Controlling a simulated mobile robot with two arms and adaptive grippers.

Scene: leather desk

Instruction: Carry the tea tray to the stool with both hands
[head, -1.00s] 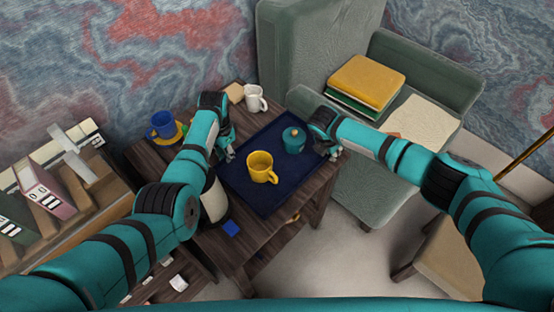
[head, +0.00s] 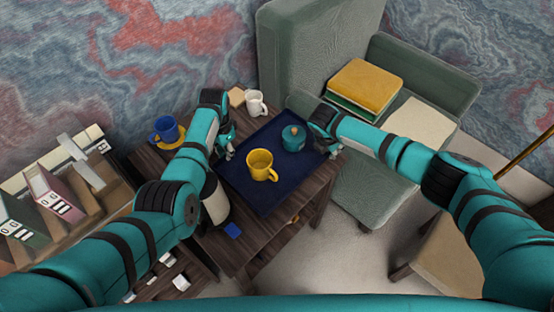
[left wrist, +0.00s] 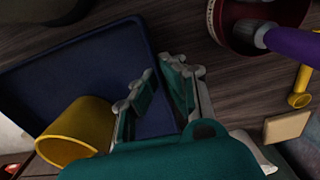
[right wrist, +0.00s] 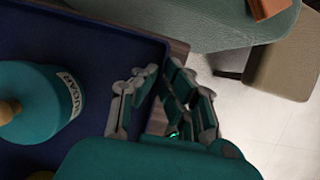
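The dark blue tea tray (head: 240,195) is over the dark wooden side table, bearing a yellow mug (head: 260,166) and a teal lidded pot (head: 293,138). The pot's label reads "SUGAR" in part in the right wrist view (right wrist: 45,95). My left gripper (head: 226,150) is at the tray's left rim, its fingers closed around it in the left wrist view (left wrist: 158,75). My right gripper (head: 332,150) is at the right rim, fingers likewise closed around it (right wrist: 160,75). Any gap under the tray is hard to judge. The beige stool (head: 445,255) stands at lower right, partly behind my right arm.
A green armchair (head: 375,190) with books (head: 366,84) stands close on the right. A binder shelf (head: 50,195) is at left. Floor shows between table and stool.

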